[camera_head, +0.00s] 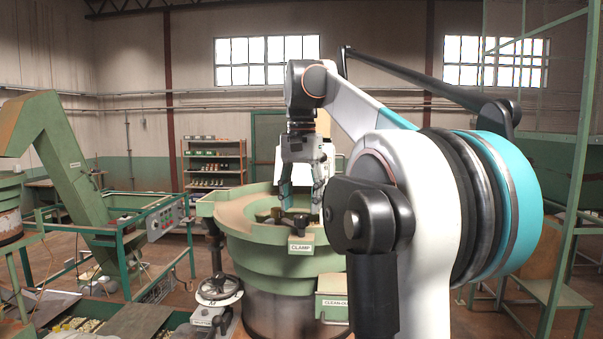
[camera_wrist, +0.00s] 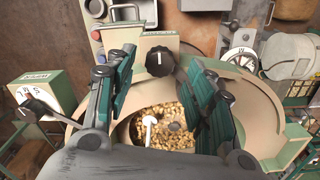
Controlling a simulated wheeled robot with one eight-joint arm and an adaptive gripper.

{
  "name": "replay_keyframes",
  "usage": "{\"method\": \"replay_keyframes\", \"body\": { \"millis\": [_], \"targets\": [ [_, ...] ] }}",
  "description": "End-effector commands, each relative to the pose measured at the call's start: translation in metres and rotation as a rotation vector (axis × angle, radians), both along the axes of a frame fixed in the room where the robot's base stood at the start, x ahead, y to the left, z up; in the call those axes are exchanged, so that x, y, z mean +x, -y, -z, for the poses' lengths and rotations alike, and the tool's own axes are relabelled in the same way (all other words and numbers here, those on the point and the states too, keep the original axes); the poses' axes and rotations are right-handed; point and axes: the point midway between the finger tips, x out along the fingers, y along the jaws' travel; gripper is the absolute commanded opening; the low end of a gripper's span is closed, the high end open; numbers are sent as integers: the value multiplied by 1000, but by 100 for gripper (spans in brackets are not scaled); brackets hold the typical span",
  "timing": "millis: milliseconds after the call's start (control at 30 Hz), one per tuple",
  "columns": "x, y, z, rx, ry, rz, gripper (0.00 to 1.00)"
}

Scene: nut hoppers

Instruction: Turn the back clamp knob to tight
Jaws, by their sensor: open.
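My gripper (camera_head: 302,196) is open and points down over the green bowl hopper (camera_head: 245,248). In the wrist view its two fingers (camera_wrist: 160,88) stand apart, with nothing between the pads. A black round knob (camera_wrist: 160,62) with a white pointer line shows between and beyond the fingertips, on a block at the bowl's rim. A dark knob (camera_head: 298,220) also shows in the head view above the label reading CLAMP (camera_head: 300,247). I cannot make out a second clamp knob at the back; the far rim is partly behind my gripper.
Nuts (camera_wrist: 165,125) lie in the bowl around a white post (camera_wrist: 150,122). A box with a black lever (camera_wrist: 36,108) and a dial stands at left in the wrist view. A handwheel (camera_head: 218,289) and a clean-out box (camera_head: 331,297) stand close to the bowl.

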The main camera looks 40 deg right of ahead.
Motion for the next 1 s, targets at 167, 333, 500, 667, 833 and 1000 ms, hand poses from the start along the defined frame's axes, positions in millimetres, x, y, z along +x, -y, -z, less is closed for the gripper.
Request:
{"method": "replay_keyframes", "body": {
  "millis": [167, 333, 500, 667, 833, 1000],
  "targets": [
    [1, 0, -35, 0, 0, 0, 49],
    [1, 0, -61, 0, 0, 0, 49],
    [1, 1, -77, 0, 0, 0, 49],
    [1, 0, -84, 0, 0, 0, 49],
    [0, 0, -86, 0, 0, 0, 49],
    [0, 0, -85, 0, 0, 0, 49]
  ]
}}
